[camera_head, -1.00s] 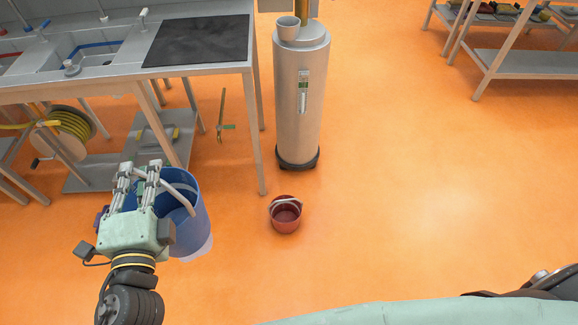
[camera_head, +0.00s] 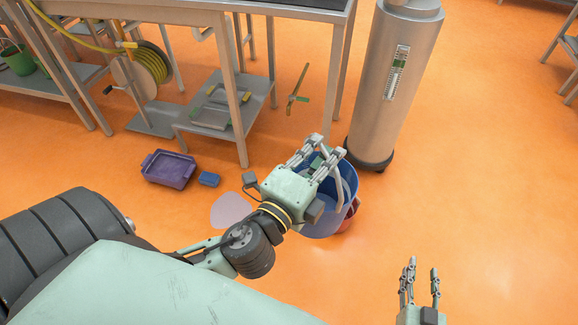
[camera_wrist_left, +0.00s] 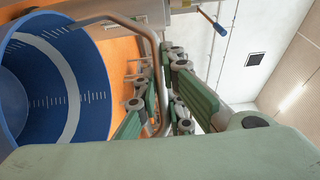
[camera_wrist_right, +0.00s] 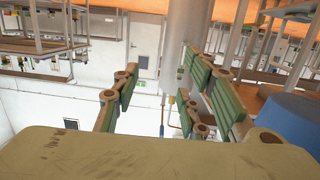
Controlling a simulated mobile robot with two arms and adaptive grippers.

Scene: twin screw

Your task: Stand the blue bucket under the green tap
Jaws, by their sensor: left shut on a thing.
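The blue bucket (camera_head: 320,222) hangs at my left gripper (camera_head: 326,150), which is shut on its curved handle. The left wrist view shows the bucket's marked inside (camera_wrist_left: 60,75) and the handle (camera_wrist_left: 155,60) between the fingers. I cannot tell the bucket's height above the floor. My right gripper (camera_head: 420,275) is open and empty at the lower right; its spread fingers also show in the right wrist view (camera_wrist_right: 160,95). A thin brass piece with a green crossbar (camera_head: 297,98) shows below the table; I cannot tell whether it is the green tap. The sink taps are out of the head view.
A red bucket (camera_head: 350,216) is partly hidden behind the blue one. A grey cylinder (camera_head: 396,85) on a dark base stands behind. The floor at right is clear.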

